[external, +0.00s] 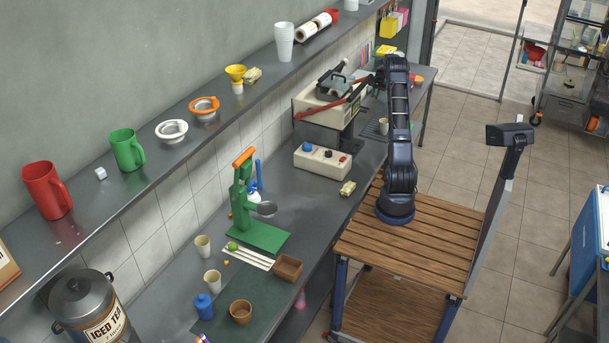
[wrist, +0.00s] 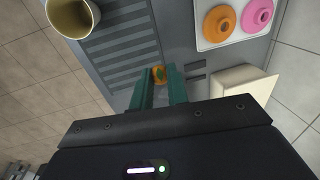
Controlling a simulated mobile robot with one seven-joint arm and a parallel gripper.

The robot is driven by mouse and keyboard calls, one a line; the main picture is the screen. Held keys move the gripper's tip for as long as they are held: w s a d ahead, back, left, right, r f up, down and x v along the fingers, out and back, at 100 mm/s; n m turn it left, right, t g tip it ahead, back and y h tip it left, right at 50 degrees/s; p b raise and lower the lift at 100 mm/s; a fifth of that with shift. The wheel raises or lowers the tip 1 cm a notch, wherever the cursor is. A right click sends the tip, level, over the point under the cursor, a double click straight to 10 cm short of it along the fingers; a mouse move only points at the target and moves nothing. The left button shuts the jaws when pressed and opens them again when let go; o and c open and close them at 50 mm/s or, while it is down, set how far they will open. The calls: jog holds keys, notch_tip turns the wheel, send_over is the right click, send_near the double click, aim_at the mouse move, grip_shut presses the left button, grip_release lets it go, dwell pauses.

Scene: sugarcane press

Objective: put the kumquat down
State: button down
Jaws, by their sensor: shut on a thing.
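The kumquat (wrist: 159,75), small and orange with a green spot, sits between the tips of my gripper (wrist: 161,80) in the wrist view. The two teal fingers are closed on it. Beyond it lies a grey counter with a slotted drain grate (wrist: 127,50); I cannot tell whether the kumquat touches the surface. In the external view my arm reaches up and over the far part of the counter; my gripper and the held kumquat are not clearly visible there.
A pale cup (wrist: 73,17) stands left of the grate, also visible externally (external: 383,126). A white tray (wrist: 204,40) with orange and pink rings and a cream block (wrist: 243,84) are at right. The green press (external: 243,200) and control box (external: 322,160) stand nearer on the counter.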

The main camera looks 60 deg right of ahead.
aim_at(372, 123)
notch_tip(372, 123, down, 18)
jog(key=shift+r, duration=0.1)
dwell(0.5)
jog(key=shift+f, duration=0.2)
jog(key=shift+a+f, duration=0.1)
jog(key=shift+f, duration=0.2)
jog(key=shift+s+a+f, duration=0.1)
jog(key=shift+f, duration=0.1)
jog(key=c, duration=1.7)
grip_release()
jog(key=shift+o, duration=0.3)
jog(key=shift+f, duration=0.1)
jog(key=shift+s, duration=0.1)
notch_tip(372, 123, up, 13)
jog(key=s, duration=0.1)
jog(key=shift+s+r, duration=0.2)
jog(key=shift+s, duration=0.05)
